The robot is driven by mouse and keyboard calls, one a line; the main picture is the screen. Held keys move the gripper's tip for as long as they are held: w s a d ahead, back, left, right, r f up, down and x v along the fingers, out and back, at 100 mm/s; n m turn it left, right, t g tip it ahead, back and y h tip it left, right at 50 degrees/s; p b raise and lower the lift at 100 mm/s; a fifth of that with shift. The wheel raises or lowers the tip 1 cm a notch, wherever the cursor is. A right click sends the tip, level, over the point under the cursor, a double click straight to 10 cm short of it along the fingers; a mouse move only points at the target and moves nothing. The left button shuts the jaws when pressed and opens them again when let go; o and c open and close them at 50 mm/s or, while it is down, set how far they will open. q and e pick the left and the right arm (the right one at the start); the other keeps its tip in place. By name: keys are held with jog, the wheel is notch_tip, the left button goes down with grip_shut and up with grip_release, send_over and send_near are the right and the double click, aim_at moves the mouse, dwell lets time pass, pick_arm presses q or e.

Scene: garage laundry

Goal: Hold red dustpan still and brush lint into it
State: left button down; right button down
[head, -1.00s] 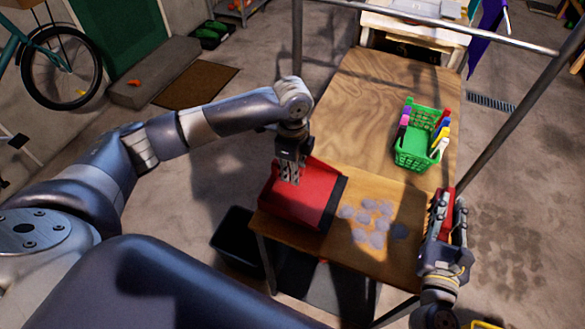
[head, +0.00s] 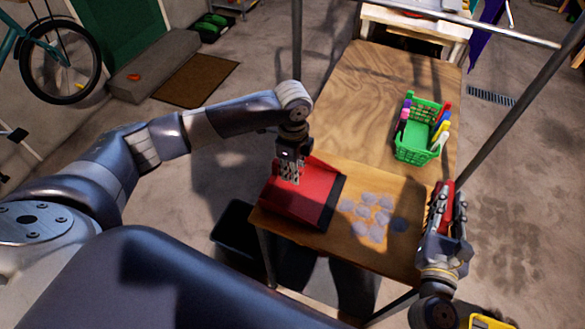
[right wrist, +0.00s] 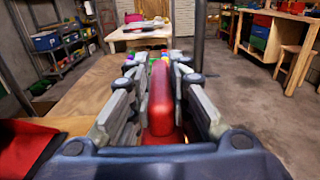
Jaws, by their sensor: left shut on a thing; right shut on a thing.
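The red dustpan (head: 312,205) lies on the left front part of the wooden table, its dark lip facing right. My left gripper (head: 289,176) is shut on its left-back part from above. Several grey lint pieces (head: 366,228) lie in a loose patch on the table, just right of the lip and apart from it. My right gripper (head: 450,212) is at the table's right edge, shut on a red brush (head: 440,205); its red handle also shows between the fingers in the right wrist view (right wrist: 161,100). The brush's bristles are not clearly visible.
A green basket (head: 417,153) with several coloured clothespins stands on the right back part of the table (head: 365,100). Metal frame posts rise near the table, one at the right (head: 520,105). A black bin (head: 232,232) is below the left edge. The table's left back is clear.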

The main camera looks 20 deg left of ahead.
pick_arm(q)
jog(key=shift+f, duration=0.1)
jog(key=c, duration=1.4)
grip_release()
jog(key=shift+c, duration=0.2)
jog(key=shift+c, duration=0.2)
grip_shut()
